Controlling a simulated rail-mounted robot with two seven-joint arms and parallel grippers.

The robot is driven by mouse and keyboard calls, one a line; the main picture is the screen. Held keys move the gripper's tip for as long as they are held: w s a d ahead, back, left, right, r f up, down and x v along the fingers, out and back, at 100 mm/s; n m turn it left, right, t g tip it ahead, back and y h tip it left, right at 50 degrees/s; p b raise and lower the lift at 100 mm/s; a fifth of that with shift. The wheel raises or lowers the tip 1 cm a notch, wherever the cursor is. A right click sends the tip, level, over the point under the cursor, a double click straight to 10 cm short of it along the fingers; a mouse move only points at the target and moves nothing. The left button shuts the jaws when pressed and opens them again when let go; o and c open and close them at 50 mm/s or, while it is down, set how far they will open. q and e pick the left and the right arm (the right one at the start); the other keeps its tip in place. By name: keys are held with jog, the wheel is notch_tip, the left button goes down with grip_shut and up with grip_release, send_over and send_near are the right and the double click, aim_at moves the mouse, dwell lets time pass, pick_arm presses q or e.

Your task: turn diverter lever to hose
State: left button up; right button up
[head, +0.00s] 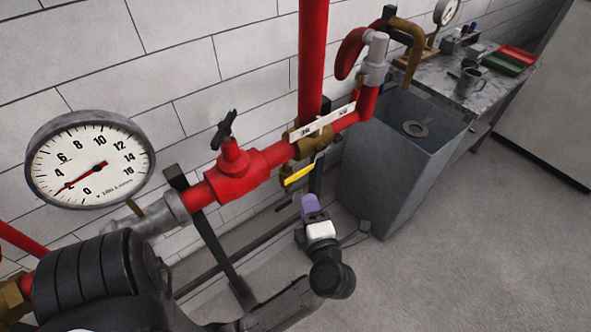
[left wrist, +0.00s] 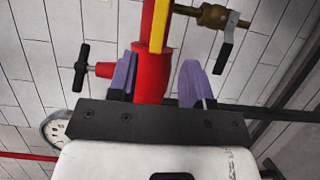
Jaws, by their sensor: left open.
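In the head view, the yellow diverter lever (head: 298,176) hangs below a brass valve (head: 306,141) on the red pipe, slanting up to the right. A white label plate (head: 322,122) sits above the valve; its text is too small to read. My left gripper (head: 309,203), with purple fingers, is just below the lever, seemingly apart from it. In the left wrist view the gripper (left wrist: 160,72) is open, with its fingers on either side of the red pipe in the picture. The yellow lever (left wrist: 159,25) lies ahead, near the fingertips; contact cannot be told. My right gripper is not in view.
A pressure gauge (head: 90,160) and a red valve with a black T-handle (head: 225,130) are left of the lever. A grey tank (head: 390,170) stands right of it, below a brass spout (head: 408,45). A worktable (head: 450,88) is behind. The right floor is clear.

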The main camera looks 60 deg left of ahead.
aim_at(298, 177)
pick_arm(q)
jog(key=b+x, duration=0.1)
jog(key=x, duration=1.1)
jog(key=shift+a, duration=0.15)
jog(key=shift+c, duration=0.4)
grip_shut()
